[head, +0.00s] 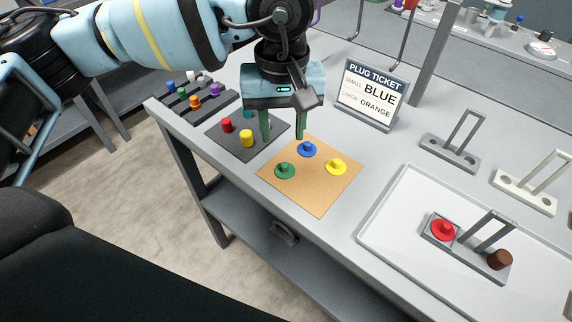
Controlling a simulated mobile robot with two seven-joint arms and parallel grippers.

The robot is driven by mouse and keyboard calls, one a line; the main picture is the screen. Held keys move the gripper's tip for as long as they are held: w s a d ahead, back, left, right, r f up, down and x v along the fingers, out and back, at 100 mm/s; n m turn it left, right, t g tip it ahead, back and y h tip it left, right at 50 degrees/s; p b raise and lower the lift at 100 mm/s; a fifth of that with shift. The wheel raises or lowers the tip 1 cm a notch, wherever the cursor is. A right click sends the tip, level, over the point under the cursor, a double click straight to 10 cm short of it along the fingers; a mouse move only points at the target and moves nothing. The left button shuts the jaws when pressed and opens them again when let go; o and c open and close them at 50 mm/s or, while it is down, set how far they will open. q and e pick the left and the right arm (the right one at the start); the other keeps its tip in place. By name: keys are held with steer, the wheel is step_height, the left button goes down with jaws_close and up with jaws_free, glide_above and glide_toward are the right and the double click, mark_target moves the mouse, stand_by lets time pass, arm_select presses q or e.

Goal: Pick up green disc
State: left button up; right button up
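The green disc (285,171), a flat round piece with a knob on top, lies on the left part of the tan mat (318,199). A blue disc (307,149) and a yellow disc (336,167) lie on the same mat. My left gripper (283,136) points down above the mat's back edge, behind the green disc. Its two green fingers are apart, with nothing visible held between them. My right gripper is not in the picture.
A dark mat (263,143) behind holds red and yellow plugs. A plug ticket sign (371,94) stands at the back. A white tray (395,251) at right holds a fixture with a red disc (443,229) and brown plug (499,259). Grey table is clear between.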

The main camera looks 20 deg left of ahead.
mark_target(284, 164)
arm_select(q)
steer(key=shift+s+d+f+p, duration=0.1)
steer(key=shift+f+p, duration=0.1)
steer(key=shift+f, duration=1.8)
steer(key=shift+s+d+f+p, duration=0.1)
steer(key=shift+f+p, duration=0.05)
steer(key=shift+f, duration=1.8)
jaws_close()
